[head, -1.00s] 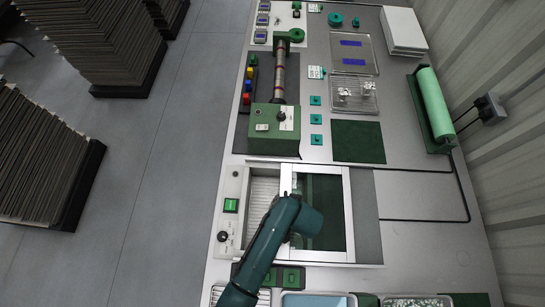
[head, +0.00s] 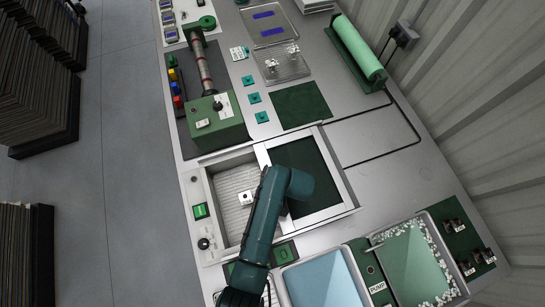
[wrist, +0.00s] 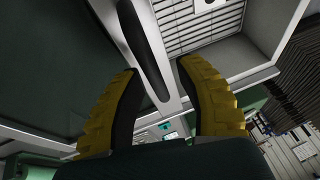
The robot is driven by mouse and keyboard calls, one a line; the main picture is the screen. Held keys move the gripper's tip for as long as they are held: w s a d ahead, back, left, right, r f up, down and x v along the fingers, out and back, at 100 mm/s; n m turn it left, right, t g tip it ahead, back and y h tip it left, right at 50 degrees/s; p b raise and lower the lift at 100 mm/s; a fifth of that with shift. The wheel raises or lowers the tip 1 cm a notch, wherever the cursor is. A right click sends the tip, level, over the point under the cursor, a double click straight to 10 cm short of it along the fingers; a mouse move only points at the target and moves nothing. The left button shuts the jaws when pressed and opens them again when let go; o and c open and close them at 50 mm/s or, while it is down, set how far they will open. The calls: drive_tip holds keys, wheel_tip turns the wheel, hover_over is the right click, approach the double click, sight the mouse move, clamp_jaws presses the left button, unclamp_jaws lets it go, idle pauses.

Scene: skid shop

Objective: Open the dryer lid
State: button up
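The dryer (head: 203,190) is a white box set in the bench. Its lid (head: 312,180) is a dark pane in a white frame over the right part. The left part is uncovered, showing a slatted interior (head: 228,188) with a small pale object (head: 246,197). My arm covers part of the lid and opening in the head view and hides my gripper. In the wrist view, my gripper (wrist: 158,70) has two yellow fingers spread apart. The black handle (wrist: 146,52) on the lid's white frame (wrist: 168,50) lies between and just beyond the fingertips; contact cannot be told.
A green control box (head: 215,125) stands behind the dryer. A blue tray (head: 322,282) and a green-filled tray (head: 415,265) are in front. A green roller (head: 357,48) sits at the back right near the wall. Bare bench lies right of the dryer.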

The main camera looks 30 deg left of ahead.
drive_tip(key=shift+w+r, duration=0.2)
drive_tip(key=shift+r, duration=0.15)
drive_tip(key=v, duration=1.1)
drive_tip(key=shift+d+r, duration=0.15)
drive_tip(key=shift+r, duration=0.1)
drive_tip(key=shift+s, duration=0.15)
